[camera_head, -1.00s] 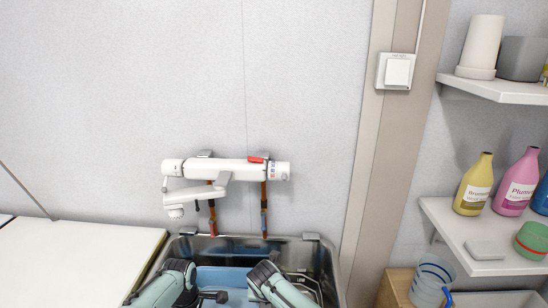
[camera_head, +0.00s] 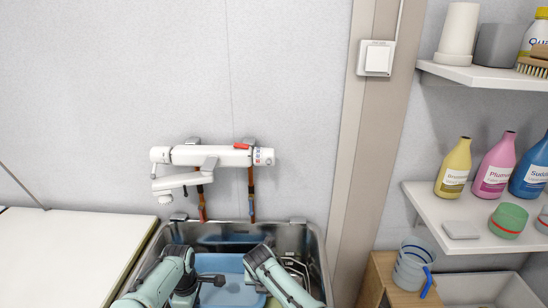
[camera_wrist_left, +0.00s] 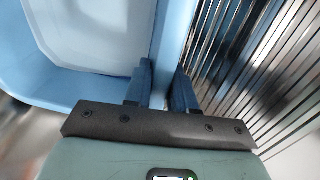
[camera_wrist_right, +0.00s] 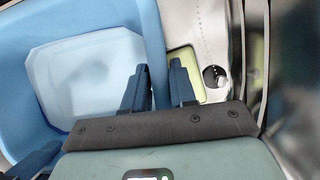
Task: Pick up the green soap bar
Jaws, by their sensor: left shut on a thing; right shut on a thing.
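A flat yellow-green slab with a pale rim (camera_wrist_right: 185,62) lies low in the sink, just right of the blue tub, in the right wrist view. I cannot tell whether it is the green soap bar. My left gripper (camera_wrist_left: 163,78) is shut on the blue tub's wall (camera_wrist_left: 178,28), one finger on each side. My right gripper (camera_wrist_right: 158,82) is shut on the tub's wall (camera_wrist_right: 153,30) in the same way. A rounded green piece with a red band (camera_head: 508,219) sits on the right shelf, away from both grippers.
The metal sink (camera_head: 318,262) surrounds the tub. A wire rack (camera_wrist_left: 255,50) stands beside it. A white faucet (camera_head: 210,156) hangs above. The right shelf (camera_head: 420,205) holds bottles and a grey slab (camera_head: 460,229). A striped jug (camera_head: 410,265) stands below. The white counter (camera_head: 70,255) is clear.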

